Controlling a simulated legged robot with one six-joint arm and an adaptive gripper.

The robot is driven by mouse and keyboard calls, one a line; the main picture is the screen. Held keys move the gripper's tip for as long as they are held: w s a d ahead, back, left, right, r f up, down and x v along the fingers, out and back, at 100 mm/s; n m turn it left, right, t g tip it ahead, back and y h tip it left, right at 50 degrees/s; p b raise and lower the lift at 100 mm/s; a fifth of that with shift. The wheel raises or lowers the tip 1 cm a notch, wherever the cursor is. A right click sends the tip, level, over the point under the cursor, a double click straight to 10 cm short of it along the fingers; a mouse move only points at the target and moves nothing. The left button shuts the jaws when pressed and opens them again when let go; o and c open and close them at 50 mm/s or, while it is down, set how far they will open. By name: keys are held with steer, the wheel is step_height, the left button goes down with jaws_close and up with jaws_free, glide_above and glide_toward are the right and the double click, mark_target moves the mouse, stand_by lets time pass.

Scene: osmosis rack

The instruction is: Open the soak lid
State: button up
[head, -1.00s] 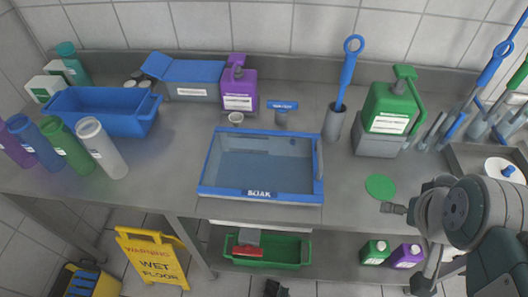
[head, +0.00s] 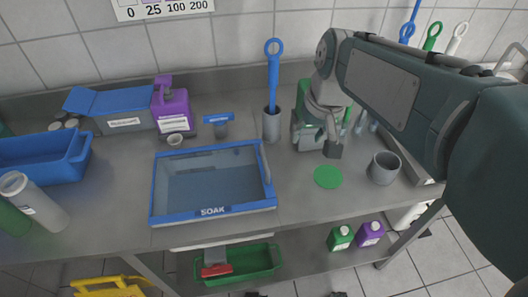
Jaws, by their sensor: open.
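The soak bin (head: 212,212) sits on the grey bench left of centre in the head view, with a blue rim and a SOAK label on its front. A see-through grey-blue lid panel (head: 210,182) appears to lie flat within the rim, closed. A pale upright handle (head: 265,163) runs along its right side. My gripper (head: 333,151) hangs right of the bin, pointing down in front of the green jug, apart from the handle. Its jaws are open and appear empty. The arm comes in from the right and hides part of the bench's right end.
A blue brush stands in a grey holder (head: 271,126) behind the handle. The green jug (head: 305,100) is partly hidden by my arm. A green disc (head: 328,176) and grey cup (head: 385,168) lie to the right. A purple jug (head: 171,108) stands behind the bin.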

mark_target(264, 157)
steer(key=w+a+f+g, duration=0.2)
steer(key=w+a+f, duration=0.2)
steer(key=w+a, duration=0.35)
steer(key=shift+n+y, duration=0.3)
steer(key=shift+n, duration=0.1)
steer(key=f, duration=0.7)
steer(key=a+f, duration=0.1)
steer(key=f, duration=0.3)
jaws_close()
